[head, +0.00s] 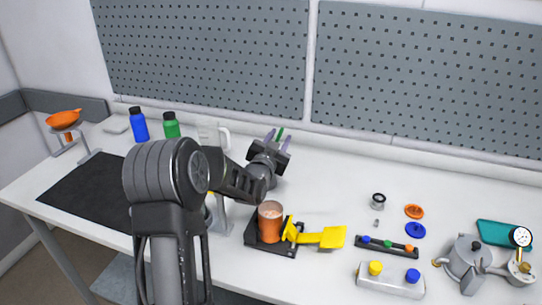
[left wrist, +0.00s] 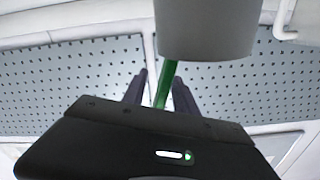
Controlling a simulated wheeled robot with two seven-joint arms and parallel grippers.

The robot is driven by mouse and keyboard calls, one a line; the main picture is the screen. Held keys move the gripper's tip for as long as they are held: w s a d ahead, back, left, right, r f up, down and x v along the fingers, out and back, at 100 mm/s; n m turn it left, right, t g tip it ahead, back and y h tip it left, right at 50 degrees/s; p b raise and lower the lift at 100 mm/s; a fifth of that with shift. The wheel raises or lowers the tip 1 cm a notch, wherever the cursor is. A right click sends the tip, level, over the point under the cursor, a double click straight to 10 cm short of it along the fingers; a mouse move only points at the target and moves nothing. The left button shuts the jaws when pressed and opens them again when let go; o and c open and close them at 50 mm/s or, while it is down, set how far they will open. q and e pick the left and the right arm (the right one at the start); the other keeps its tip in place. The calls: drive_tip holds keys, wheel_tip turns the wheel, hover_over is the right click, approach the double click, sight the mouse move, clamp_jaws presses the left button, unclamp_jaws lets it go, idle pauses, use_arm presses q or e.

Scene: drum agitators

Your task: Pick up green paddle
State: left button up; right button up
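My left gripper (head: 278,144) is in front of the back wall, past the white jug (head: 207,133), its purple-grey fingers pointing away and upward. A narrow green piece, apparently the green paddle (head: 280,134), shows between the fingers. In the left wrist view the green piece (left wrist: 166,84) runs between the fingers of the left gripper (left wrist: 160,84), with a visible gap to the left finger. It looks close to the right finger; contact is unclear. A pale cylinder (left wrist: 208,30) hides its far end. The gripper body hides its near end. My right gripper is out of view.
An orange drum (head: 270,222) stands on a black base beside a yellow paddle (head: 331,237). Blue (head: 140,125) and green (head: 171,127) bottles stand at the back left. Small parts, a kettle (head: 466,262) and a gauge lie right. The middle-back table is clear.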

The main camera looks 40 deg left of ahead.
use_arm(q)
drive_tip(key=shift+c, duration=0.2)
clamp_jaws()
idle(0.4)
